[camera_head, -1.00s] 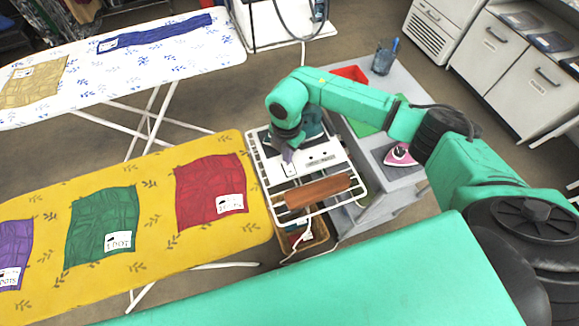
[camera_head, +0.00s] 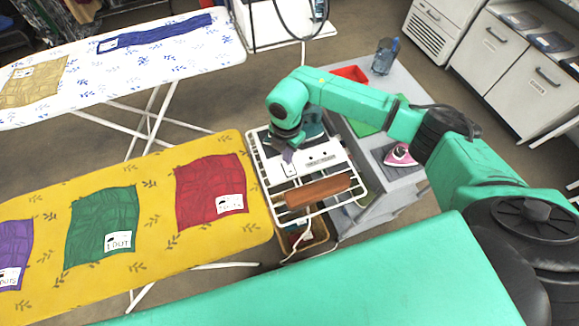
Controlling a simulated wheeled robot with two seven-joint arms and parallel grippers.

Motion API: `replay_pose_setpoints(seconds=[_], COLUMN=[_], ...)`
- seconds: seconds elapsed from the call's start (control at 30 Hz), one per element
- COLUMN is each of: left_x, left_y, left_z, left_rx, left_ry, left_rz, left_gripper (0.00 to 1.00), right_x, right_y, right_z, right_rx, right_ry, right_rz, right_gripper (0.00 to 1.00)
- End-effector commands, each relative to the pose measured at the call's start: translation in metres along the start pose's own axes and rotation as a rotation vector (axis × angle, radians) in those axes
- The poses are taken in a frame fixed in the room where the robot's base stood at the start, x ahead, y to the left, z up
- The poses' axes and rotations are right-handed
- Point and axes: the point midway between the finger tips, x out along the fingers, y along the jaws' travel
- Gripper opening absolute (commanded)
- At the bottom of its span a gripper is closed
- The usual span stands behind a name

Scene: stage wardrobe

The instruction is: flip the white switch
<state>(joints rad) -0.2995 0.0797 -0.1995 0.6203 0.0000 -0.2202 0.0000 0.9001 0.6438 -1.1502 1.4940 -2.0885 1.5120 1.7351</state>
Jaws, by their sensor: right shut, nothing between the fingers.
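A white panel (camera_head: 318,166) lies on a white wire rack at the end of the yellow ironing board. The white switch (camera_head: 291,170) is a small pale rectangle with a dark outline at the panel's left part; which way it is set is too small to tell. My right gripper (camera_head: 288,156) reaches down over the panel, shut and empty, with its tips just behind the switch. I cannot tell whether they touch it. My left gripper is not in view.
A brown bar (camera_head: 318,190) lies on the rack (camera_head: 268,178) in front of the panel. A pink iron (camera_head: 400,155), a red tray (camera_head: 351,73) and a pen cup (camera_head: 384,57) stand on the grey cart. The yellow board (camera_head: 150,200) holds several coloured cloths.

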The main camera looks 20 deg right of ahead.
Motion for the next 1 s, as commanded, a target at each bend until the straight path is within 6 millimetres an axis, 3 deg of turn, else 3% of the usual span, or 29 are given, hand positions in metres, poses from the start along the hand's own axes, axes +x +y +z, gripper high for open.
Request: replay_pose_setpoints(seconds=[1.0], left_x=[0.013], left_y=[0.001], left_z=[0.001], left_rx=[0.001], left_ry=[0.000], left_rz=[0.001], left_gripper=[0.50], right_x=[0.016], right_y=[0.000], right_z=[0.000], right_rx=[0.000], right_ry=[0.000], right_rz=[0.000], right_gripper=[0.00])
